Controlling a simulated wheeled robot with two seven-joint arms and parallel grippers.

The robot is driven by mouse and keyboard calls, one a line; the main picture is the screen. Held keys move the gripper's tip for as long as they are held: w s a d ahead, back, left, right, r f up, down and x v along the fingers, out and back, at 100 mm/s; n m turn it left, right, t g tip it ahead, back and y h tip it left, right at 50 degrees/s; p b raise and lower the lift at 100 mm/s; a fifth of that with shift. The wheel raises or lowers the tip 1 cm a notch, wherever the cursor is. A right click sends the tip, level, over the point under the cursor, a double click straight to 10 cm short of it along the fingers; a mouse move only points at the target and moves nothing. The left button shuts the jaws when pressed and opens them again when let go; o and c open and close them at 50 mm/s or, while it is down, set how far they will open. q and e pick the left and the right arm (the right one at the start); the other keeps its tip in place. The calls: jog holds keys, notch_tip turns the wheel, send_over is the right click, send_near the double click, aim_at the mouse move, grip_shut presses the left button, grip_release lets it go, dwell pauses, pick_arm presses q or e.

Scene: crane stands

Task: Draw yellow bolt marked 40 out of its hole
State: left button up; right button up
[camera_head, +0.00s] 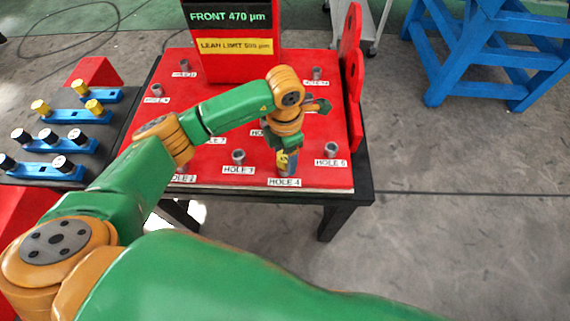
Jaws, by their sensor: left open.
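My left gripper (286,163) points down over the hole labelled HOLE 4 on the red plate (210,175). It is open. A small yellow piece (283,157), which looks like the head of a bolt, shows between or just at its fingers. The fingers hide most of it, and I cannot read a mark on it or tell whether they touch it. Several yellow bolts (94,106) stand in blue racks at the left; their marks are too small to read. My right gripper is not in view.
Grey sockets such as HOLE 3 (238,156) and HOLE 5 (331,149) stand around the gripper. A red post with a display (232,45) reads FRONT 470 µm, LEAN LIMIT 500 µm. A red upright bracket (353,80) edges the plate's right. Blue racks with black-headed bolts (75,137) are left.

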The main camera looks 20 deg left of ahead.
aim_at(285, 155)
pick_arm(q)
jog(key=shift+r, duration=0.1)
grip_shut()
jog(key=shift+r, duration=0.1)
jog(key=shift+r+p, duration=2.2)
jog(key=shift+r, duration=0.6)
